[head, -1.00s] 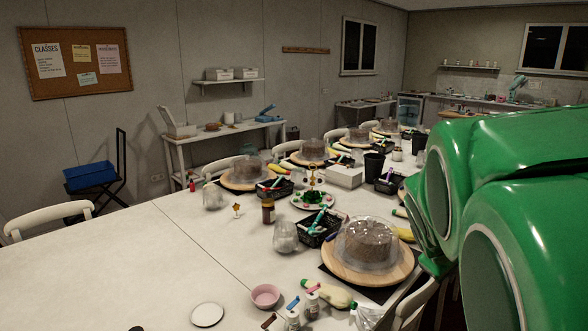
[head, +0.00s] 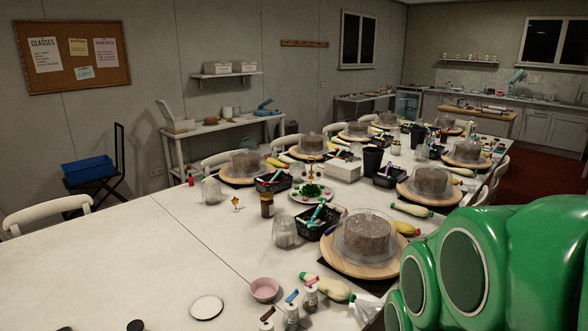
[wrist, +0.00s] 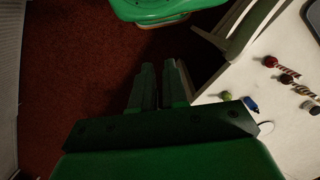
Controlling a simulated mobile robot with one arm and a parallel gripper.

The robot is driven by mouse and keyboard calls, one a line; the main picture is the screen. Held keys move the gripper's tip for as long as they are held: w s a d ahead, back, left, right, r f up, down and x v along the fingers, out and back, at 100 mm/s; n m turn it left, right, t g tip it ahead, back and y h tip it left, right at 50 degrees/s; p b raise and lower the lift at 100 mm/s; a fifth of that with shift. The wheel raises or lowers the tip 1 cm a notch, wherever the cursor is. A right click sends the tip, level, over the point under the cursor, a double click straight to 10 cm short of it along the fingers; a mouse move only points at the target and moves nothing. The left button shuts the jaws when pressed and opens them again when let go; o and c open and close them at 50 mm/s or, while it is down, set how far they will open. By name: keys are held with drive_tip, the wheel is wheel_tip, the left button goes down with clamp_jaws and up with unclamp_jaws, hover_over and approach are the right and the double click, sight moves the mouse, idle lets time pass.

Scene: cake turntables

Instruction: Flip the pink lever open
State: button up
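Three small white bottles with coloured levers on top stand near the front edge of the table in the head view. The right one carries the pink lever (head: 310,281) on its bottle (head: 310,298). Beside it stand a bottle with a blue lever (head: 291,296) and one with a brownish lever (head: 267,314). Whether the pink lever is up or down is too small to tell. My gripper (wrist: 160,84) shows in the wrist view, empty over the floor beside the table, its two fingers a narrow gap apart. It is away from the bottles.
A pink bowl (head: 264,289), a pale piping bag (head: 328,287) and a domed cake on a wooden turntable (head: 340,263) are near the bottles. A chair (wrist: 236,35) stands between my gripper and the table (wrist: 285,115). The left of the table is largely clear.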

drive_tip(key=shift+o, duration=1.1)
drive_tip(key=shift+w+r, duration=0.1)
drive_tip(key=shift+w, duration=0.2)
drive_tip(key=shift+o, duration=0.8)
drive_tip(key=w+r+m, duration=0.1)
drive_tip(key=w+r, duration=0.1)
drive_tip(key=w, duration=1.3)
drive_tip(key=shift+w+a+r+m, duration=0.15)
drive_tip(key=shift+a+r+m, duration=0.05)
drive_tip(key=shift+a+m, duration=0.1)
drive_tip(key=m+t, duration=0.2)
drive_tip(key=m, duration=0.2)
hover_over(317, 276)
wheel_tip(317, 276, down, 17)
drive_tip(key=shift+w+r, duration=0.1)
drive_tip(key=shift+r, duration=0.1)
drive_tip(key=shift+f, duration=3.75)
drive_tip(key=shift+c, duration=0.3)
